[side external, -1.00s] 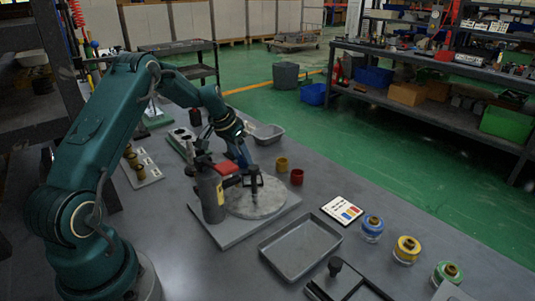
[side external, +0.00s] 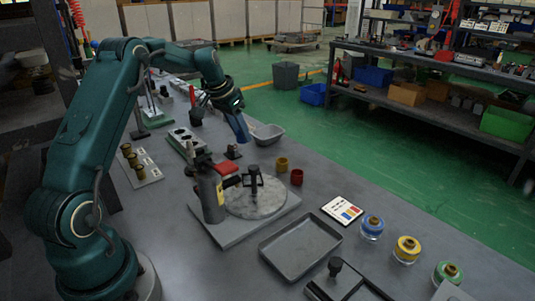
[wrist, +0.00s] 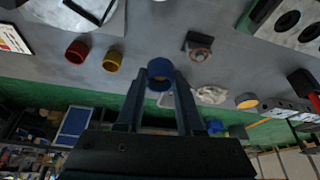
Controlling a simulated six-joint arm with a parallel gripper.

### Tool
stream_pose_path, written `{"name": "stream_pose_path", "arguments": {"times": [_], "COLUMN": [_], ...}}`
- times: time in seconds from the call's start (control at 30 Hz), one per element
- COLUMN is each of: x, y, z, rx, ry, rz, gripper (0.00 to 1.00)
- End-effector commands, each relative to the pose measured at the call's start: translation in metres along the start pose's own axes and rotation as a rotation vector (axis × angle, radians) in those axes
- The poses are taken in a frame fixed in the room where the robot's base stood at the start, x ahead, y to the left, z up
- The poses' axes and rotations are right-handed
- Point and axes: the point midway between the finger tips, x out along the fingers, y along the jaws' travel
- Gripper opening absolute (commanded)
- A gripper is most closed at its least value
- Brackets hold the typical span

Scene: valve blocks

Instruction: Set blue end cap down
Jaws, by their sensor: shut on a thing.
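My gripper (wrist: 160,88) is shut on the blue end cap (wrist: 160,74), a short blue ring between the fingertips in the wrist view. In the side view my gripper (side external: 244,137) is tilted down and held above the bench, behind the round grey plate (side external: 268,203). The cap cannot be made out clearly there. A yellow cap (side external: 281,163) and a red cap (side external: 297,177) stand on the bench to the right of the gripper; the wrist view also shows the yellow cap (wrist: 113,60) and the red cap (wrist: 77,52).
A dark block with a round fitting (side external: 233,152) stands close by the gripper. A grey bowl (side external: 268,134) sits near the bench's far edge. A dark upright fixture (side external: 209,192) stands beside the round plate. An empty grey tray (side external: 300,247) and several coloured-top jars are at the front right.

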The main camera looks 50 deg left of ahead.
Motion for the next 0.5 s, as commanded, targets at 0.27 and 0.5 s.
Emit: {"name": "stream_pose_path", "arguments": {"times": [0.27, 0.5], "x": [-0.038, -0.064], "y": [-0.001, -0.001], "z": [-0.017, -0.027], "rx": [0.002, 0.001], "ry": [0.005, 0.002], "rz": [-0.002, -0.002], "gripper": [0.0, 0.0]}}
